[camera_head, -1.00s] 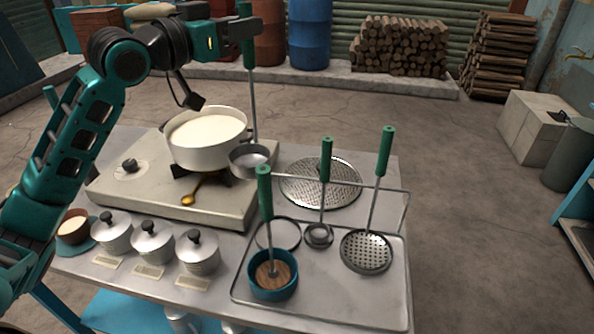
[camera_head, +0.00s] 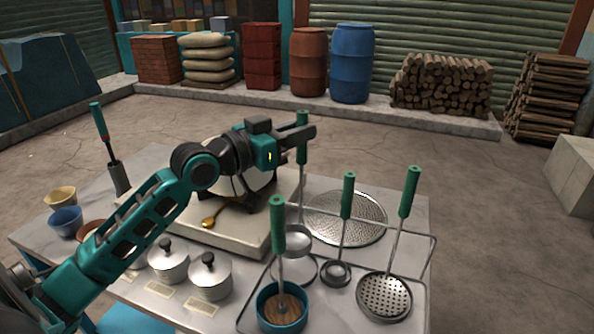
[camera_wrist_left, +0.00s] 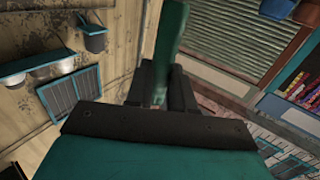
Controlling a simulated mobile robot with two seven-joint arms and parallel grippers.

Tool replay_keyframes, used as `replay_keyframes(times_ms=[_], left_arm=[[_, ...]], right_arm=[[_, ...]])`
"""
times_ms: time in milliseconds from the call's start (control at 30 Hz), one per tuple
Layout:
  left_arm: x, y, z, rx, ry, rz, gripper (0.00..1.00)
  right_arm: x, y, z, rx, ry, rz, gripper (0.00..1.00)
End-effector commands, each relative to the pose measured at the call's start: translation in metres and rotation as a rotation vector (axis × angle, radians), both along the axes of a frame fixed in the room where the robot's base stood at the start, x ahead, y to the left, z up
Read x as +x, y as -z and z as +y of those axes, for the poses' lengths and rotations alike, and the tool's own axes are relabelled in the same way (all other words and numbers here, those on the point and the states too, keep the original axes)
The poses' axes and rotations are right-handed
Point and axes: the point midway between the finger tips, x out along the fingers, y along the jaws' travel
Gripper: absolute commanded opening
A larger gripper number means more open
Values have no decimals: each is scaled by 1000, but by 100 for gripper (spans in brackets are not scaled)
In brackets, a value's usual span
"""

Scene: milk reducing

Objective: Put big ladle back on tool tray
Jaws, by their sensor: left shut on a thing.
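My left gripper (camera_head: 302,134) is shut on the green handle of the big ladle (camera_head: 302,154). The ladle hangs upright, its round metal bowl (camera_head: 296,239) low beside the tool tray (camera_head: 342,312), just behind the tray's large empty ring (camera_head: 298,271). Whether the bowl touches anything I cannot tell. In the left wrist view the green handle (camera_wrist_left: 172,45) stands between the fingers. The tray also holds a small ladle (camera_head: 347,195), a skimmer (camera_head: 384,296) and a green-handled tool (camera_head: 278,225) in a blue cup (camera_head: 281,309). My right gripper is not in view.
The stove (camera_head: 246,226) with a golden spoon (camera_head: 211,217) is left of the tray; my arm mostly covers the pot. Lidded pots (camera_head: 209,278) line the front. A perforated disc (camera_head: 347,218) lies behind the tray. A green-handled tool (camera_head: 100,122) stands far left.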

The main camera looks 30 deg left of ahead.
Motion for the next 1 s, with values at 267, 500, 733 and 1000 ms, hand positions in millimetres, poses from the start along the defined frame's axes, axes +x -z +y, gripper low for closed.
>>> replay_keyframes(times_ms=[267, 500, 733, 1000], left_arm=[[0, 33, 0, -1, 0, -2, 0], [0, 69, 0, 0, -1, 0, 0], [0, 73, 0, 0, 0, -2, 0], [0, 76, 0, 2, 0, -1, 25]], right_arm=[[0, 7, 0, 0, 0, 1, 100], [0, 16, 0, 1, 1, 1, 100], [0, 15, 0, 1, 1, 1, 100], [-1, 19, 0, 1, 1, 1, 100]])
